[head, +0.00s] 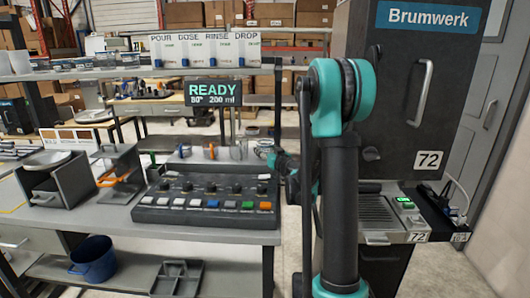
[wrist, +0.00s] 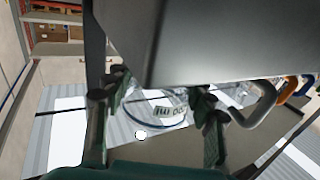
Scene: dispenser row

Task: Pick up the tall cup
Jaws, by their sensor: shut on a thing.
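In the wrist view my gripper (wrist: 160,118) has its two dark green fingers on either side of a clear glass cup (wrist: 158,102) and is shut on it. A thin blue line curves along the cup, and letters show on or through it. Whether it is the tall cup, I cannot tell from its height. In the head view my gripper (head: 280,160) is partly hidden behind my arm, at the right end of a row of clear cups. A cup (head: 264,148) shows beside it. Other cups (head: 239,149) stand to its left.
A grey block fills the top of the wrist view, close above the cup. Handles in grey (wrist: 258,105) and orange (wrist: 290,86) lie right of the fingers. A button panel (head: 208,203) stands before the cups, under a READY display (head: 212,93). A dark Brumwerk machine (head: 405,110) is at right.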

